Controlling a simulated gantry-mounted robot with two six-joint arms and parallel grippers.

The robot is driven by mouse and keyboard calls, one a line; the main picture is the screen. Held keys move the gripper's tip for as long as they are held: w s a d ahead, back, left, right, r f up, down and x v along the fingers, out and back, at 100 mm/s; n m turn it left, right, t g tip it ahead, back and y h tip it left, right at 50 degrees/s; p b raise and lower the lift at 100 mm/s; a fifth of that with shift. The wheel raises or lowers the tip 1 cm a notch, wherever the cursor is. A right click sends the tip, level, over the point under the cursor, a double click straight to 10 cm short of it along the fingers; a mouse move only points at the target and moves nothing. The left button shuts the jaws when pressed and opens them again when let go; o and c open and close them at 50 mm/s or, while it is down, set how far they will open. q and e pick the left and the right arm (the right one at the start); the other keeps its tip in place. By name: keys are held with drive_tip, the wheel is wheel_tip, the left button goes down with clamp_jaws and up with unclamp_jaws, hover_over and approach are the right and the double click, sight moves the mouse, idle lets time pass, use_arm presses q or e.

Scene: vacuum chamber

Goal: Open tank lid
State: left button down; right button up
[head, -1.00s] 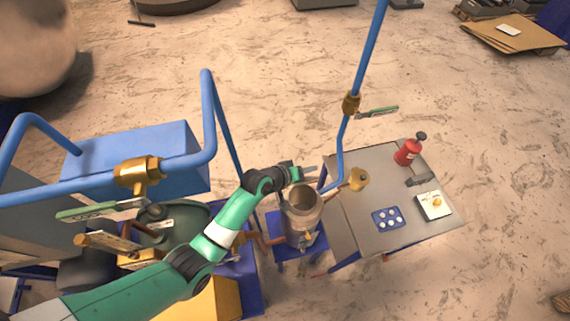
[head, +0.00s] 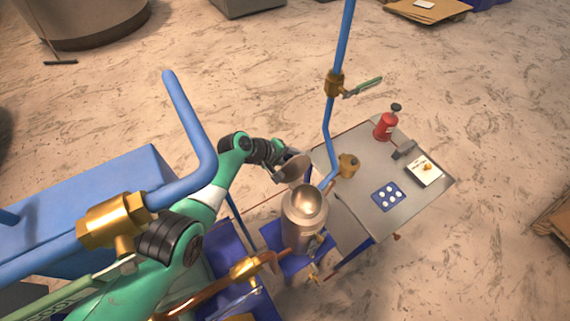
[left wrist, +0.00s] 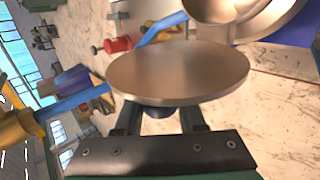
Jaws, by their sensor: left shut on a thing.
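The metal tank (head: 301,228) stands upright on a blue stand, its round top open and its inside showing. It also shows in part at the upper right of the left wrist view (left wrist: 270,24). The round metal lid (head: 294,167) is off the tank, tilted, just above and behind its mouth. In the left wrist view the lid (left wrist: 178,72) is a wide disc in front of my fingers. My left gripper (head: 278,173) is shut on the lid; its fingers (left wrist: 160,120) meet at the lid's underside, where the grip is partly hidden. My right gripper is not in view.
A blue pipe with a brass valve (head: 335,84) rises beside the tank. Another blue pipe (head: 190,125) crosses near my left arm.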

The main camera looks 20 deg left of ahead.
use_arm(q)
drive_tip(key=shift+d, duration=0.15)
idle(0.3)
drive_tip(key=c, duration=0.5)
unclamp_jaws()
drive_tip(key=shift+s, duration=0.1)
drive_tip(key=shift+c, duration=0.2)
